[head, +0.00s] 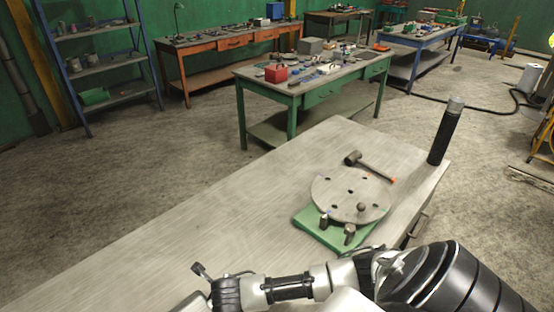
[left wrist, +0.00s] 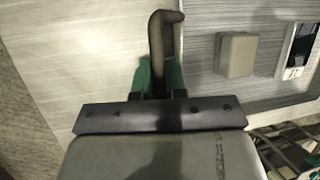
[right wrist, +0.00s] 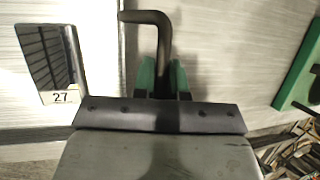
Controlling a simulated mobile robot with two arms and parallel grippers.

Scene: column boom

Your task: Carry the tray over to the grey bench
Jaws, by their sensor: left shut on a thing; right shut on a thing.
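The tray is out of the head view. In the left wrist view its pale grey floor (left wrist: 203,65) shows right of my left gripper (left wrist: 160,85), which is shut on a dark bent tray handle (left wrist: 165,30). In the right wrist view the tray floor (right wrist: 20,105) shows at left, and my right gripper (right wrist: 163,85) is shut on the other dark handle (right wrist: 148,17). A beige block (left wrist: 237,55) and a black-and-white item (left wrist: 300,50) lie on the tray; a dark item labelled 27 (right wrist: 45,55) also shows there. A grey-topped bench (head: 190,235) is close in front of me; tray clearance is unclear.
A green table (head: 290,88) and blue shelves (head: 95,65) stand beyond.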

